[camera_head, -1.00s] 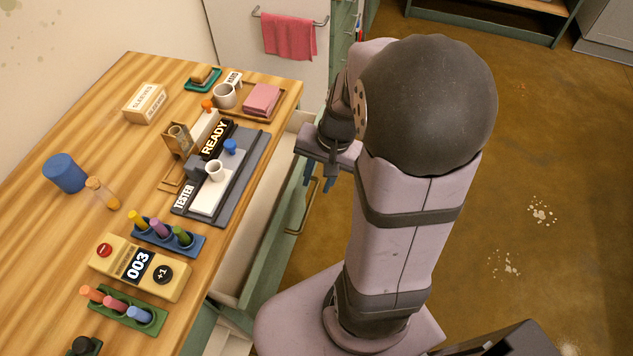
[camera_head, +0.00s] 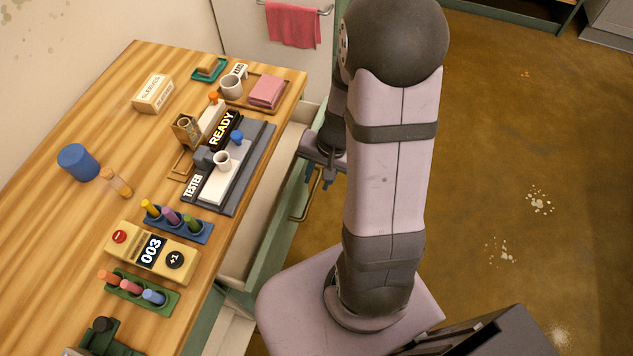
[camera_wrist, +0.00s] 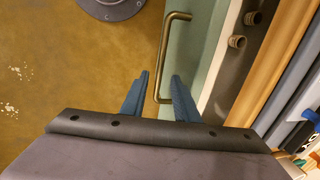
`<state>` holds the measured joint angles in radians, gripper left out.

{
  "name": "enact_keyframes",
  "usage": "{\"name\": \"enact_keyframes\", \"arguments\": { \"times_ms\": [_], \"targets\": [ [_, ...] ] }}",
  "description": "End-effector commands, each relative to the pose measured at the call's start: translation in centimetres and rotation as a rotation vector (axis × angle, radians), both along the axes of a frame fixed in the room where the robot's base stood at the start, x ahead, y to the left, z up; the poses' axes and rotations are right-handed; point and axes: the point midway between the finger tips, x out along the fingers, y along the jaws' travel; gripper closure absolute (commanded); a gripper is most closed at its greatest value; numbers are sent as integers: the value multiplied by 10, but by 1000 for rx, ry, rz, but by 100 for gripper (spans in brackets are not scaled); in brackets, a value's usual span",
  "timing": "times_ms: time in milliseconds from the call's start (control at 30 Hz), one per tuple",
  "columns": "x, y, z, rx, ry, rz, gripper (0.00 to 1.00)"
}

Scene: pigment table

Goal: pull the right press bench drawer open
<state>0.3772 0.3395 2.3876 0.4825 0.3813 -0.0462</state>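The press bench drawer (camera_head: 262,215) is pulled part way out; its pale interior shows along the bench's right edge. Its green front carries a brass bar handle (camera_head: 303,203), also in the wrist view (camera_wrist: 164,58). I take this for the right drawer. My gripper (camera_head: 318,183) hangs at the far end of the handle in the head view. In the wrist view, its blue fingers (camera_wrist: 160,76) are spread apart, one on either side of the handle bar near its lower end. Nothing is clamped between them. I cannot tell how deep the bar lies between the fingers.
The wooden bench top (camera_head: 75,240) holds a tester (camera_head: 238,170), a counter (camera_head: 150,250), tube racks (camera_head: 176,222) and a tray (camera_head: 245,85) with a mug. A pale surface (camera_head: 228,320) shows below the nearer bench edge. The floor (camera_head: 500,130) to the right is clear.

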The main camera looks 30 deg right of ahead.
Motion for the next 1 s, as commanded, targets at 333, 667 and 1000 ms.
{"name": "enact_keyframes", "arguments": {
  "times_ms": [333, 667, 1000],
  "targets": [
    [4, 4, -27, 0, 0, 0, 72],
    [4, 4, -27, -1, -1, 0, 86],
    [1, 0, -27, -1, -1, -2, 100]
  ]
}}
